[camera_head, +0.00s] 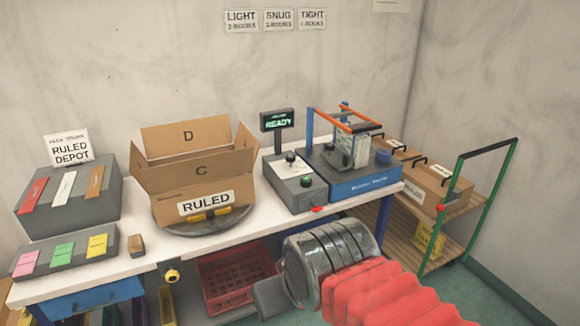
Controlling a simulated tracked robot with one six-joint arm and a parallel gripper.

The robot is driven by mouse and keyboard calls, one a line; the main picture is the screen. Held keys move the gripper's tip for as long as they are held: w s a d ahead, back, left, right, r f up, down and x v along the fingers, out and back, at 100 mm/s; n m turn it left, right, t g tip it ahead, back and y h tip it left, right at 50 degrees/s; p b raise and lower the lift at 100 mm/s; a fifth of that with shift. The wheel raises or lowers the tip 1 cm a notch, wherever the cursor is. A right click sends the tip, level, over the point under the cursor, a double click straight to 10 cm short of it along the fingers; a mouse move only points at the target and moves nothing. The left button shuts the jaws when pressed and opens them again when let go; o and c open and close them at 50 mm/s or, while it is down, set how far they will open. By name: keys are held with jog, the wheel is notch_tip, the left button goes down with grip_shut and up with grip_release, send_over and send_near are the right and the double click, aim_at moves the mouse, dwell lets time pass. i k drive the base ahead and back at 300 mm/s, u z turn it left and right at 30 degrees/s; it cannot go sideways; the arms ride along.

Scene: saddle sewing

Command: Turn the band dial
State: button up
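A grey control box (295,186) stands on the white bench, right of the cardboard box. It has a small dark knob (290,157) near its back and another dark knob (306,181) nearer the front. I cannot tell which of these is the band dial. A green-lit display reading READY (277,121) stands on a post behind it. My gripper (270,298) is low in front of the bench, below and apart from the control box. A grey finger part shows at its left; the fingertips are not clear, so its opening cannot be told.
An open box marked RULED (205,203) sits on a round turntable (165,226). A blue-based machine (365,184) with an orange-topped frame adjoins the control box. Color-tabbed grey holders (88,190) stand at left. A wooden cart (470,222) with boxes stands right.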

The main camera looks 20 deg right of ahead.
aim_at(291, 158)
jog(key=k, duration=0.65)
jog(key=u, duration=0.3)
jog(key=i, duration=1.6)
jog(key=z, duration=0.35)
